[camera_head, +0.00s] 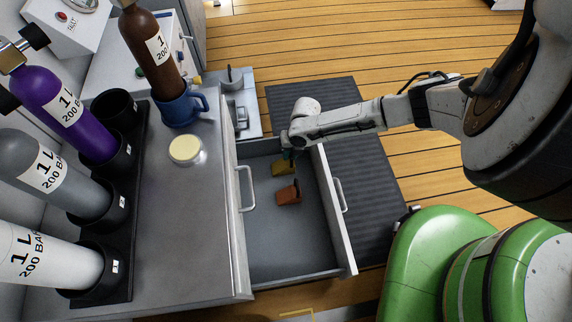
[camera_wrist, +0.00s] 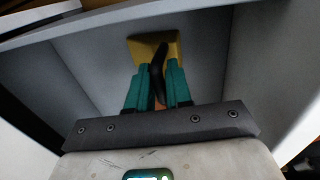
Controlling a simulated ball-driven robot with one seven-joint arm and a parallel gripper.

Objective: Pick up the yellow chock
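The yellow chock (camera_head: 283,168) lies in the open drawer, towards its far end. In the wrist view the yellow chock (camera_wrist: 142,47) is just beyond the fingertips, against the grey drawer floor. A dark curved strip, perhaps a cord or handle, crosses in front of it. My gripper (camera_head: 290,154) reaches down into the drawer over the chock. In the wrist view the two teal fingers of my gripper (camera_wrist: 158,68) stand a narrow gap apart, with the dark strip between their tips. Whether they press on it cannot be told.
An orange-brown chock (camera_head: 288,194) lies nearby in the drawer (camera_head: 290,250). The drawer walls stand close around my gripper. A counter on the left holds gas bottles, a blue mug (camera_head: 181,109) and a jar with a pale lid (camera_head: 186,150). The near part of the drawer is empty.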

